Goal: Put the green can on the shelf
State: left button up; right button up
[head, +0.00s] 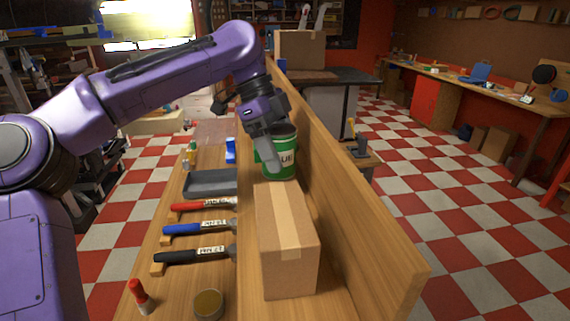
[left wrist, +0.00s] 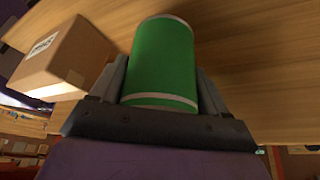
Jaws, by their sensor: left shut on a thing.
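In the left wrist view the can (left wrist: 164,62) stands between the two fingers of the gripper (left wrist: 163,92). I cannot tell whether the can's base touches the shelf. My right gripper is not in view.
A cardboard box (head: 287,240) stands on the shelf nearer to me. A tall wooden board (head: 360,190) runs along the shelf's right side.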

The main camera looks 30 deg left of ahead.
aim_at(285, 165)
pick_arm(q)
jog(key=shift+w+d+f, duration=0.15)
jog(key=shift+w+f, duration=0.2)
jog(key=shift+f, duration=0.3)
notch_tip(285, 165, down, 3)
jog(key=shift+s+d+r+p, duration=0.1)
jog(key=shift+d+r+p, duration=0.1)
jog(key=shift+p, duration=0.15)
jog(key=shift+w+a+f, duration=0.2)
jog(key=shift+a+f, duration=0.05)
jog(key=shift+f, duration=0.05)
jog(key=o, duration=1)
jog(key=shift+s+d+f, duration=0.1)
jog(key=shift+d, duration=0.05)
jog(key=p+v, duration=0.1)
jog(key=v, duration=1.1)
jog(key=shift+s, duration=0.1)
